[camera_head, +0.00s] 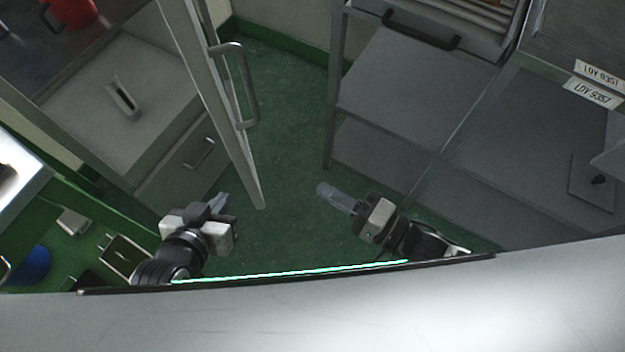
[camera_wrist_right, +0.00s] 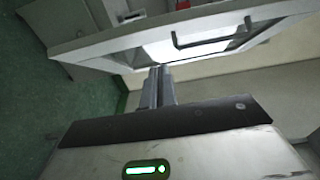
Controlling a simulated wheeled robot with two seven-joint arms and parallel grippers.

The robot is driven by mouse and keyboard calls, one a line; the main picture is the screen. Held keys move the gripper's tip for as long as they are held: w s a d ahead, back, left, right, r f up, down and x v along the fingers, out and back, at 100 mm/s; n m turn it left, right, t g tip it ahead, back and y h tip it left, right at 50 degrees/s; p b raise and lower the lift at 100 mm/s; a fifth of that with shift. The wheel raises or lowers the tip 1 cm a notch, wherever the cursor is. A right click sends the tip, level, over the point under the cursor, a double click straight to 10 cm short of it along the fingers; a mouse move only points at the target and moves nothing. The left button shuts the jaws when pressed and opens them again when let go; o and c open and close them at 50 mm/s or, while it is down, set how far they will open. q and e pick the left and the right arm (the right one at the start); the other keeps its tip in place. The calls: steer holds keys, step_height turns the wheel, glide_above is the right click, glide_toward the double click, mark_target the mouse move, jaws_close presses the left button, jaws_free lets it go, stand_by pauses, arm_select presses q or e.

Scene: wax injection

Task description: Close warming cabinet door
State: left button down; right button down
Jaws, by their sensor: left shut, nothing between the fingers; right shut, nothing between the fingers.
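The cabinet door (camera_head: 190,60) stands open in the head view, a pale panel seen nearly edge-on, swung out from the grey cabinet (camera_head: 60,100) at the left. Its curved bar handle (camera_head: 252,90) is on the right-hand face. A pale framed panel (camera_wrist_right: 100,45) with a dark bar handle (camera_wrist_right: 203,40) also shows in the right wrist view; it looks like this door. My left gripper (camera_head: 219,202) is shut and empty, left of the door's lower end. My right gripper (camera_head: 325,189) is shut and empty, right of the door and apart from it; its fingers show in the wrist view (camera_wrist_right: 157,82).
A grey shelf unit (camera_head: 410,85) with a dark-handled drawer stands at the right. Green floor (camera_head: 285,130) lies open between it and the door. A small block-shaped item (camera_head: 123,95) is on the cabinet's surface. A red object (camera_head: 70,12) is at the far left.

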steer(key=d+n+g+h, duration=0.1)
steer(key=d+n+h, duration=0.7)
steer(key=n+h, duration=0.2)
steer(key=shift+w+d+f+h, duration=0.15)
steer(key=shift+w+f+h, duration=0.15)
steer(key=shift+f, duration=0.1)
steer(key=shift+s, duration=0.1)
